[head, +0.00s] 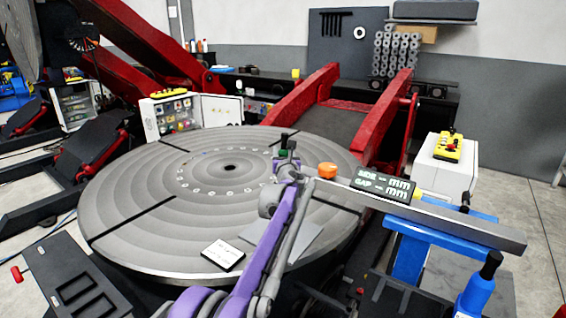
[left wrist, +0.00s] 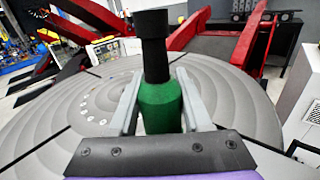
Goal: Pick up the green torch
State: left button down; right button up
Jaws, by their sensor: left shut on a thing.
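The green torch has a green body and a black upper part. In the left wrist view the torch (left wrist: 160,108) stands upright between the two grey fingers of my left gripper (left wrist: 160,95), which touch or nearly touch its sides. In the head view the torch (head: 282,153) shows small over the right half of the round grey turntable (head: 130,215). My left gripper (head: 287,164) is shut on it there. The torch's lower end is hidden, so I cannot tell whether it touches anything below. My right gripper is not in view.
A small white-and-black card (head: 222,255) lies on the turntable's front. An orange knob (head: 327,170) and a dark display (head: 383,184) sit at the metal beam (head: 470,227) on the right. Red arms (head: 390,130) rise behind. A yellow control box (head: 447,148) tops a white cabinet.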

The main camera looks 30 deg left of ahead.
aim_at(283, 147)
pick_arm(q)
jog(key=shift+r, duration=1.8)
jog(key=shift+s+f, duration=0.2)
jog(key=shift+s, duration=0.1)
jog(key=shift+s+a, duration=0.1)
jog(key=shift+s, duration=0.6)
jog(key=s+a+b, duration=0.1)
jog(key=s, duration=1.5)
jog(key=shift+a+r, duration=0.1)
jog(key=shift+r, duration=0.1)
